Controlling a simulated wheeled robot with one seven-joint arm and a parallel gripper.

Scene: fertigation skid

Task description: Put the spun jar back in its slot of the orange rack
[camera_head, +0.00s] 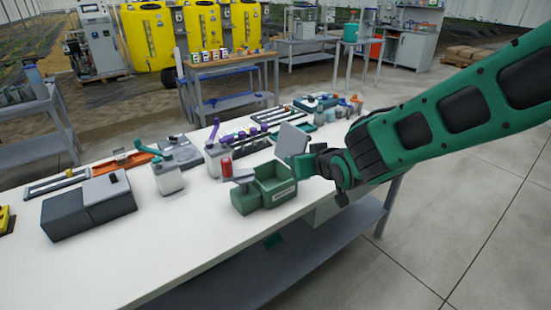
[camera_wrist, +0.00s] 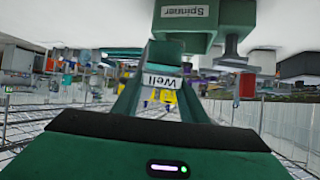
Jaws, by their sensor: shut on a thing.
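My gripper (camera_head: 312,167) is at the right end of the green box marked "Spinner" (camera_wrist: 190,14). In the wrist view, which is upside down, its fingers (camera_wrist: 160,88) are shut on a small jar with a white "Well" label (camera_wrist: 161,82). The fingers hide most of the jar. A low orange holder (camera_head: 122,163), possibly the orange rack, lies at the table's far left edge. Its slots are too small to make out.
A white bottle with a blue-green lever (camera_head: 167,177) and purple-capped items (camera_head: 214,130) stand farther left and behind. A dark grey box (camera_head: 88,208) is at left. The front table top (camera_head: 165,255) is clear.

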